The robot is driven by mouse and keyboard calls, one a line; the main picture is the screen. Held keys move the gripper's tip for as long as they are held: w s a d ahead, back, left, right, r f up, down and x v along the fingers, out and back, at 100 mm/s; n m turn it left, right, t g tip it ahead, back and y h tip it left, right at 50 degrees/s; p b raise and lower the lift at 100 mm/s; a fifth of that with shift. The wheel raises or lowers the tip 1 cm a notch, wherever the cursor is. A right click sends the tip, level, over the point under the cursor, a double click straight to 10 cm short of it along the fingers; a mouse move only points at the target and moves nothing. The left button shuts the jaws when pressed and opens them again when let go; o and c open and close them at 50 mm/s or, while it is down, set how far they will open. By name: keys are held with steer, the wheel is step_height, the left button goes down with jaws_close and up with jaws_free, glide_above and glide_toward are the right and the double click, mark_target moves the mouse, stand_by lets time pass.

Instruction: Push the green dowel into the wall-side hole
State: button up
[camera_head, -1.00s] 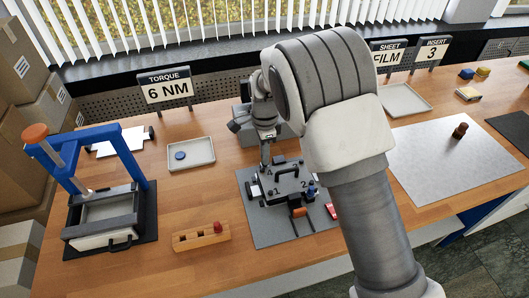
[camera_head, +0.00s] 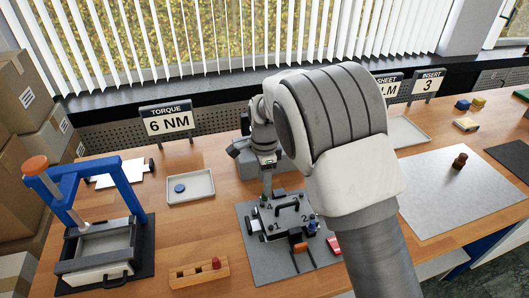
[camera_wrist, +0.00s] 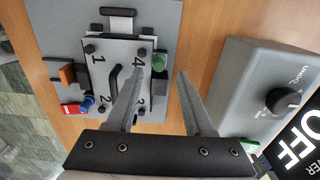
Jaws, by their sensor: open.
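The green dowel (camera_wrist: 159,62) stands at the wall-side edge of a numbered plate (camera_wrist: 116,62), by the number 4. My gripper (camera_wrist: 163,75) is open, its two fingers hanging apart on either side of the dowel's line in the wrist view. I cannot tell how deep the dowel sits; its hole is hidden under it. A blue dowel (camera_wrist: 87,103) is at the opposite side, by the number 2, and also shows in the head view (camera_head: 312,229). In the head view my gripper (camera_head: 266,192) is over the plate's wall side, and the green dowel is hidden.
The plate has a black handle (camera_head: 287,208) and sits on a grey mat (camera_head: 262,262). A grey control box (camera_wrist: 265,85) stands close on the wall side. A wooden block with a red peg (camera_head: 199,273) and a blue press (camera_head: 97,215) are to the left.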

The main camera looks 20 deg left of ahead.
step_height(320, 180, up, 14)
stand_by(0.3)
stand_by(0.3)
steer(key=s+d+r+n+t+y, duration=0.1)
steer(key=s+d+r+n, duration=0.1)
steer(key=d+r, duration=0.65)
steer(key=s+d+r+n+t+y, duration=0.1)
steer(key=s+d+r+n, duration=0.15)
steer(key=d, duration=1.05)
steer(key=s+d+f+n+t+h, duration=0.1)
steer(key=s+d+n, duration=0.4)
steer(key=s+d, duration=1)
steer(key=d+t+h, duration=0.1)
steer(key=t, duration=0.1)
steer(key=shift+f+t, duration=0.3)
steer(key=shift+f, duration=0.05)
steer(key=shift+s+n, duration=0.1)
steer(key=shift+n, duration=0.15)
